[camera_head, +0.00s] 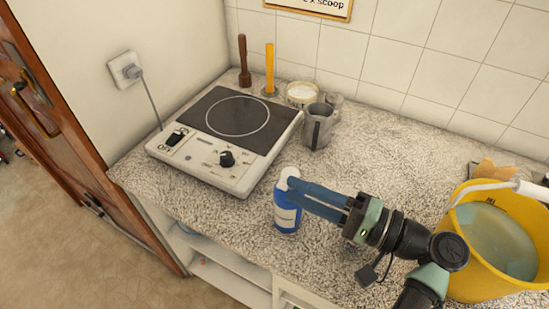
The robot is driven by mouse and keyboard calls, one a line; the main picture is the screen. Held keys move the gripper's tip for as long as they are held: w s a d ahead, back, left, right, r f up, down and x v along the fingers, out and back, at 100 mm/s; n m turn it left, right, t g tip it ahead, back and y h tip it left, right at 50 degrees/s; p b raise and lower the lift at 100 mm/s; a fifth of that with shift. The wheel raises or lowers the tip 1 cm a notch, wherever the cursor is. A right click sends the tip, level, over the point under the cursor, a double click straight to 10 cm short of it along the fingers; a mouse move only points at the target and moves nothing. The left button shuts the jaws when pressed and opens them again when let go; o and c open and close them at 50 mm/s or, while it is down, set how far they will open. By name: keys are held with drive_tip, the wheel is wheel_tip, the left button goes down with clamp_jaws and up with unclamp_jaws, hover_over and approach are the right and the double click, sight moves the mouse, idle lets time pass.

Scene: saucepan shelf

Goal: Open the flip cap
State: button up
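A blue bottle (287,212) with a pale label stands upright on the speckled counter, just right of the hotplate's front corner. Its white cap (289,173) shows at the top, beyond the tips of my fingers. My gripper (293,187) reaches in from the right, its long blue fingers lying across the top of the bottle next to the cap. The fingers hide part of the bottle's top and the lower part of the cap. I cannot tell whether they touch the cap, nor how far apart they are.
A hotplate (231,116) lies left of the bottle. A grey jug (317,127) and a pale tub (300,94) stand behind. A yellow bucket (479,276) of liquid stands at the right, close to my arm. The counter's front edge runs just before the bottle.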

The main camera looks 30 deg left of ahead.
drive_tip(key=a+p, duration=0.1)
drive_tip(key=a, duration=0.6)
drive_tip(key=shift+w+d, duration=0.1)
clamp_jaws()
